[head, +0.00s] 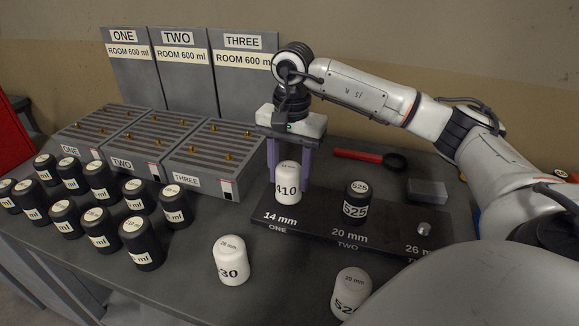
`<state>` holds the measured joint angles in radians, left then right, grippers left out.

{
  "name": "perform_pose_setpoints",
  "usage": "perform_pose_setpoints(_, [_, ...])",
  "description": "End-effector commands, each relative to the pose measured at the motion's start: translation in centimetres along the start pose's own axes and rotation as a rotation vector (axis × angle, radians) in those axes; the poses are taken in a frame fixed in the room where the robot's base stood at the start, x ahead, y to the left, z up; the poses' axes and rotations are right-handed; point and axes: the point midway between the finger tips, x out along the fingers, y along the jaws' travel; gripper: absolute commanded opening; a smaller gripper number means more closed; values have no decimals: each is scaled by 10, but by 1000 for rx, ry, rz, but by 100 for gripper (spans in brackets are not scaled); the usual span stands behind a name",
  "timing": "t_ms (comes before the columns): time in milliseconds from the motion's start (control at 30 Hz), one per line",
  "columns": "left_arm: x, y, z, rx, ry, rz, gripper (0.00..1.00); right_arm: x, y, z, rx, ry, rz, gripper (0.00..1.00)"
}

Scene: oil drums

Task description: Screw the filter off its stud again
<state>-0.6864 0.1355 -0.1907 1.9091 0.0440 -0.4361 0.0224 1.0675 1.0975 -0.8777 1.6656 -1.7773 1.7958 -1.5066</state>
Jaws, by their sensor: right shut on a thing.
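A white filter marked "410" (288,191) stands upright at the "14 mm ONE" place of the dark stud plate (310,228). My right gripper (289,170) points down from above and is shut on this filter, one finger on each side of its upper part. The stud under the filter is hidden, so I cannot tell how far it is screwed on. A black filter marked "525" (356,203) stands at "20 mm TWO". A bare metal stud (424,228) shows at "26 mm THREE". My left gripper is not in view.
White filters stand loose in front, one marked "30" (232,262) and one at the front edge (350,293). Several black canisters (100,230) crowd the left. Slotted grey racks (165,145) stand behind. A red-handled tool (372,157) and grey block (427,192) lie behind the plate.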

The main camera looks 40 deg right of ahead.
Motion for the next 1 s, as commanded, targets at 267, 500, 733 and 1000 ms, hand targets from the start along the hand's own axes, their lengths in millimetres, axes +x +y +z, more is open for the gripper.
perform_pose_setpoints(267, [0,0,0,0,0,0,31,-6,-1,0,0,0,-3,14])
perform_pose_setpoints(500, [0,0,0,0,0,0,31,-20,-1,0,0,1,-3,14])
perform_pose_setpoints(733, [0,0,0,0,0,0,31,-30,-1,0,0,0,-2,14])
perform_pose_setpoints(1000, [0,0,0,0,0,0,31,-31,-2,1,-5,0,-2,14])
